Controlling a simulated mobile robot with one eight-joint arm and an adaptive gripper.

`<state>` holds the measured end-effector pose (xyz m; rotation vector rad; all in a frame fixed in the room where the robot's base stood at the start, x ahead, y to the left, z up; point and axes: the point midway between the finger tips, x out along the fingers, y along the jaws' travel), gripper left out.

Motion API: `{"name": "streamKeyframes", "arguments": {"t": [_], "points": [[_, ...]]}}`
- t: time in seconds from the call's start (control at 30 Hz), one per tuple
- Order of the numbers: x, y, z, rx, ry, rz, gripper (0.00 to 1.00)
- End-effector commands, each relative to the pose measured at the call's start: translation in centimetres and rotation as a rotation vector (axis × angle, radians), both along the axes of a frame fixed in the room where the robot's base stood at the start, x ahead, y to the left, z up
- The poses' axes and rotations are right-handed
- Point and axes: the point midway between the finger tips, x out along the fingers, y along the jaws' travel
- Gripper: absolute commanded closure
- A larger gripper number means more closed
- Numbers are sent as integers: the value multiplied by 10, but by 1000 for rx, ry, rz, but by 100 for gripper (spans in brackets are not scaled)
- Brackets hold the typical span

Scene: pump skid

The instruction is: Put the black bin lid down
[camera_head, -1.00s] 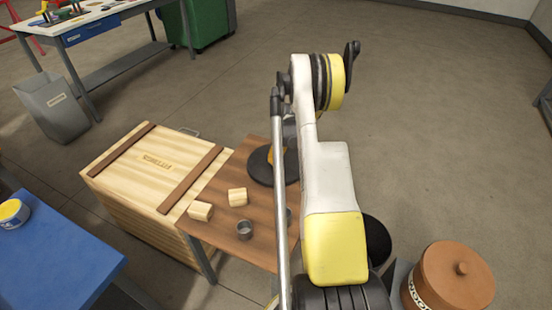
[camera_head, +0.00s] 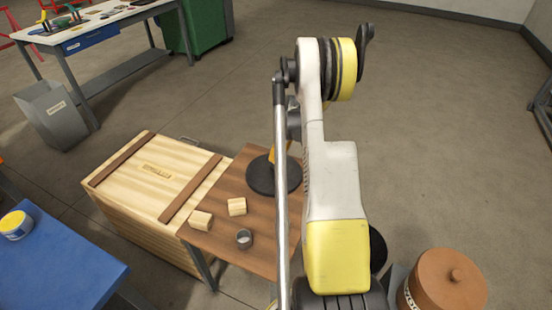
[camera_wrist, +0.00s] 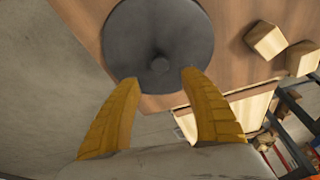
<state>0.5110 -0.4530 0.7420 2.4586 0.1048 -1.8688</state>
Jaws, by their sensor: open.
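The black bin lid (camera_head: 262,180) is a round dark disc lying flat on the brown table, at its far right part in the head view. Nothing is held. In the head view only a little yellow of the gripper (camera_head: 272,153) shows above the lid.
The brown table (camera_head: 262,220) also carries two wooden blocks (camera_head: 237,206) (camera_head: 201,220) and a small grey cup (camera_head: 244,239). A wooden crate (camera_head: 150,190) stands left of it. A terracotta pot with a lid (camera_head: 450,285) is at bottom right. Open floor lies beyond.

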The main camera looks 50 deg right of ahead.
Motion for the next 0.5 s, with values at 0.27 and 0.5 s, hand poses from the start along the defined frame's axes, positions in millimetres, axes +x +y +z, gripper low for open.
{"name": "streamKeyframes", "arguments": {"t": [0.27,0.5], "points": [[-7,-1,26,0,0,0,48],[5,23,56,-9,-6,-2,48]]}}
